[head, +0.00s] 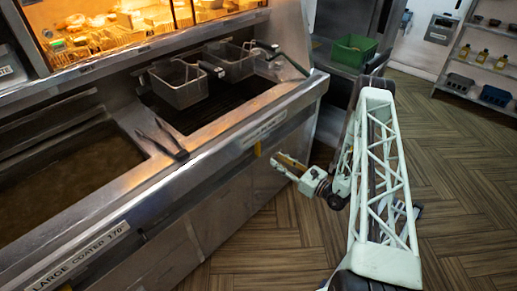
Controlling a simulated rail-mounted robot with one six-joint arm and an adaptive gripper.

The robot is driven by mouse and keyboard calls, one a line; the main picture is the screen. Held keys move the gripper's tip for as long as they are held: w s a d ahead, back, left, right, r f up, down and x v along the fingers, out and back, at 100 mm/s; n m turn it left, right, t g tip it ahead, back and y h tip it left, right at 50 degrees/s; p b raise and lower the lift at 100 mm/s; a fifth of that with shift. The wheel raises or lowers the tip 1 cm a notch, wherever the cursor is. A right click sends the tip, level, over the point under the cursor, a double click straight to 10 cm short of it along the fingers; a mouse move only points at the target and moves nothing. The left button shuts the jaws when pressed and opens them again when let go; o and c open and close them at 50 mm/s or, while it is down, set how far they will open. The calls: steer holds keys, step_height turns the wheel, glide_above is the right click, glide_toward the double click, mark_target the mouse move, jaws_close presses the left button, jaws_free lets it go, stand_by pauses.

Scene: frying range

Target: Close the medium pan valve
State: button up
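The medium pan (225,122) is the right-hand steel vat of the range, with dark oil inside and a label strip (264,130) on its front. A small yellow piece (257,149), which looks like the valve handle, shows on the front panel under that label. My gripper (276,162) is low in front of this panel, just right of and below the yellow piece. Its fingers point left toward the panel. The fingers are small in this view, and I cannot tell whether they are open, or whether they touch anything. The valve body is not clearly visible.
Wire baskets (178,84) hang over the medium pan. Black tongs (163,140) lie on the divider beside the large pan (65,170). A green crate (353,50) stands behind. Shelves (487,65) are at the far right. The wooden floor (285,245) around my arm is clear.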

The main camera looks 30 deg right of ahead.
mark_target(260, 148)
steer(key=shift+w+a, duration=0.1)
steer(key=shift+w, duration=0.05)
steer(key=shift+b+x, duration=0.4)
steer(key=shift+x, duration=6.3)
steer(key=shift+c, duration=0.4)
steer(key=c, duration=0.8)
